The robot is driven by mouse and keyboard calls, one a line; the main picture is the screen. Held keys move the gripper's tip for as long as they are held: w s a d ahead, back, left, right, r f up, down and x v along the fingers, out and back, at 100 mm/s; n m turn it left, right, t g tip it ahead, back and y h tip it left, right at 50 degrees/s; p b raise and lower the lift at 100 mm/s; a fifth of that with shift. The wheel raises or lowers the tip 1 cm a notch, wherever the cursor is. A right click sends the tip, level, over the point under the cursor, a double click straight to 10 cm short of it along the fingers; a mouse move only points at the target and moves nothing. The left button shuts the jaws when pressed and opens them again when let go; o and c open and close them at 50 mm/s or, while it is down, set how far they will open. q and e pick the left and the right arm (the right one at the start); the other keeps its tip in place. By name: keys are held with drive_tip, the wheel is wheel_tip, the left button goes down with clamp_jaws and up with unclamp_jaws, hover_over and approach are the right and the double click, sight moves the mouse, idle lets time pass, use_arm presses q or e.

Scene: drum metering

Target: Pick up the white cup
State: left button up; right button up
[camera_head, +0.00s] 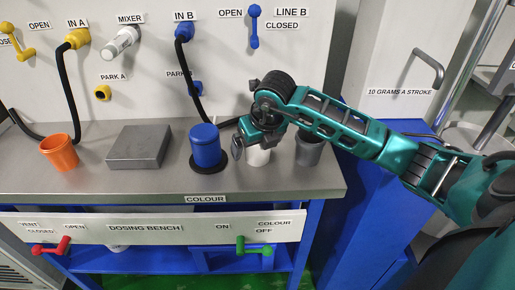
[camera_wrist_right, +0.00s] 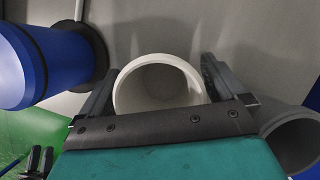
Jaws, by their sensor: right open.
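The white cup (camera_head: 258,156) stands on the grey bench between the blue container and the grey cup, partly hidden by my right gripper (camera_head: 249,143) in the head view. In the right wrist view the white cup (camera_wrist_right: 150,62) shows its round open rim, between the two fingers of my right gripper (camera_wrist_right: 158,70). The fingers are spread, one on each side of the cup. A narrow gap shows by the right finger; whether the left finger touches the cup I cannot tell. My left gripper is not in view.
A blue container (camera_head: 205,146) on a dark round base stands left of the cup; a grey cup (camera_head: 308,150) stands close on the right. Further left are a grey block (camera_head: 139,146) and an orange cup (camera_head: 60,153).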

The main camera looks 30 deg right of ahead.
drive_tip(key=c, duration=1.1)
drive_tip(key=shift+o, duration=0.2)
drive_tip(key=shift+r, duration=0.1)
wheel_tip(320, 180, up, 20)
drive_tip(key=p, duration=0.2)
drive_tip(key=shift+p, duration=0.35)
